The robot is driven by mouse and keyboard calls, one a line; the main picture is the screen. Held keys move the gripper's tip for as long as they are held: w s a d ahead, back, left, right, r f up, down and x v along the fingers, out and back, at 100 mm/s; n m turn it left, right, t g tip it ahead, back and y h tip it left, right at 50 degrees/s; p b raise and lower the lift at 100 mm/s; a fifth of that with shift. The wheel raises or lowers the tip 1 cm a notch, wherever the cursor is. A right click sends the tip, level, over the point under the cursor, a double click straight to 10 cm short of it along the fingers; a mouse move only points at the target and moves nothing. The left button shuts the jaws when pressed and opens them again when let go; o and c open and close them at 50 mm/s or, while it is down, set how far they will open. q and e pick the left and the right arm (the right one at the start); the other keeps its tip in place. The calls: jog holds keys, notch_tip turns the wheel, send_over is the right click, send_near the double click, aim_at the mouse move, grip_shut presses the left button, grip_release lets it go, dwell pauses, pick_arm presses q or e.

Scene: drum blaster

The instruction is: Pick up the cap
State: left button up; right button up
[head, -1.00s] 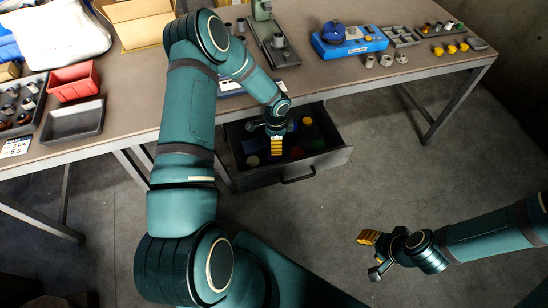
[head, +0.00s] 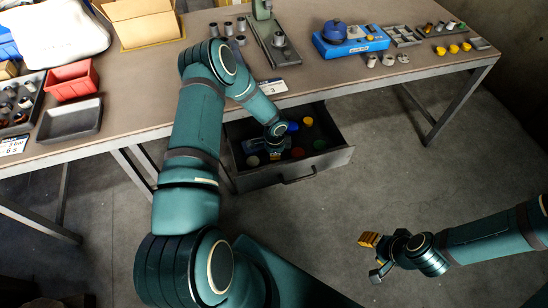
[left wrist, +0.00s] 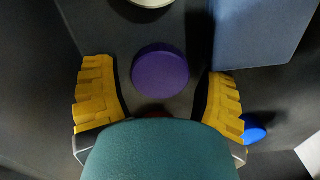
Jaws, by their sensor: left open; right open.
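Several round caps lie in the open drawer (head: 290,178) under the bench. In the left wrist view a purple cap (left wrist: 160,72) lies between the spread yellow fingers of my left gripper (left wrist: 158,98), not gripped. A cream cap (left wrist: 150,2) is cut off at the top edge there. In the head view my left gripper (head: 274,155) is down in the drawer, its fingers mostly hidden by the wrist, and the purple cap cannot be made out. My right gripper (head: 372,256) is open and empty over the floor at right.
A yellow cap (head: 308,121) and an orange-red cap (head: 297,152) lie in the drawer. A blue box (left wrist: 262,32) stands right of the purple cap. The bench top (head: 330,82) overhangs the drawer's back. The floor around my right gripper is clear.

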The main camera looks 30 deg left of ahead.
pick_arm(q)
jog(key=c, duration=0.6)
jog(key=shift+r, duration=0.1)
